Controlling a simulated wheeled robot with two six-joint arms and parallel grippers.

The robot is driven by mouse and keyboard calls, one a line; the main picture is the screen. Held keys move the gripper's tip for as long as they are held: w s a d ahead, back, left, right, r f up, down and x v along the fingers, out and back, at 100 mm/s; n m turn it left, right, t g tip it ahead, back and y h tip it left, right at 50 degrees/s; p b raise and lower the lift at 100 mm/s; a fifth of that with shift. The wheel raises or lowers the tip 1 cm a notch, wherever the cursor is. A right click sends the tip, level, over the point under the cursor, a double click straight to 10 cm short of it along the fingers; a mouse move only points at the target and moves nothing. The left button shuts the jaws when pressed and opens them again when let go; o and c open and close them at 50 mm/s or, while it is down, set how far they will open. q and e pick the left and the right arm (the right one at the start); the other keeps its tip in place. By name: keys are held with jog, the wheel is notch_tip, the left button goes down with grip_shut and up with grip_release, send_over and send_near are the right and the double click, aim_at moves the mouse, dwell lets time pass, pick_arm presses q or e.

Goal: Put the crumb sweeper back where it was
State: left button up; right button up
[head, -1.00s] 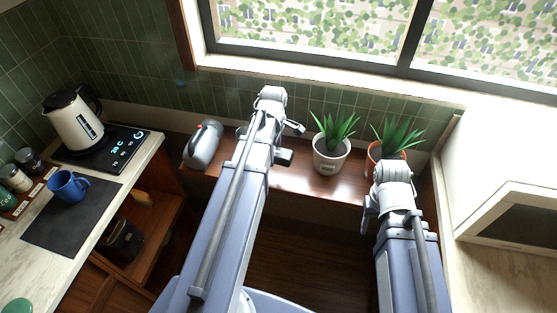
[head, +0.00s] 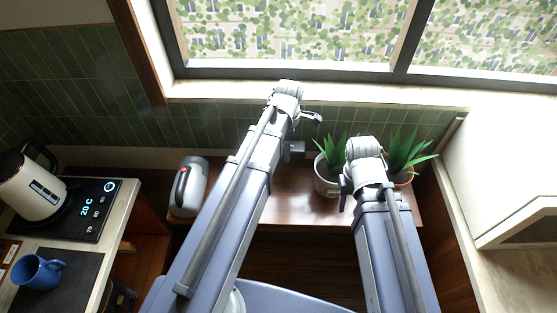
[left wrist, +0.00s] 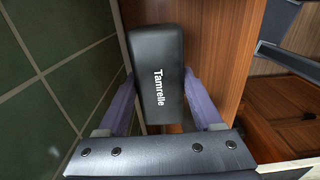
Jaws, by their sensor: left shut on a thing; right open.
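The crumb sweeper appears to be the black block lettered "Tamrelle" (left wrist: 158,50) in the left wrist view. My left gripper (left wrist: 158,88) is shut on it, one purple finger on each side. In that view the block is in front of a brown wood surface, with green tiles to its left. I cannot tell whether it touches the wood. In the head view my left arm reaches over the wooden shelf (head: 258,209) and hides the block. My right gripper (head: 346,188) is open in front of the plants; its fingers are mostly hidden by the arm.
A silver canister with a black handle (head: 193,172) stands at the shelf's left end. A kettle (head: 32,190) and blue mug (head: 38,272) are on the left counter. A white cabinet (head: 510,190) bounds the right.

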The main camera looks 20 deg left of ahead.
aim_at(287, 172)
pick_arm(q)
jog(key=shift+d+r, duration=0.1)
jog(key=shift+d, duration=0.05)
notch_tip(287, 172, down, 10)
jog(key=b, duration=1)
pick_arm(e)
notch_tip(287, 172, down, 10)
pick_arm(q)
jog(key=shift+f, duration=0.2)
pick_arm(e)
jog(key=shift+f, duration=0.2)
pick_arm(q)
jog(key=o, duration=1.3)
pick_arm(e)
jog(key=shift+r, duration=0.1)
pick_arm(q)
jog(key=shift+r, duration=0.2)
pick_arm(e)
jog(key=shift+r, duration=0.15)
pick_arm(q)
notch_tip(287, 172, up, 12)
jog(key=p, duration=1.2)
pick_arm(e)
notch_tip(287, 172, up, 12)
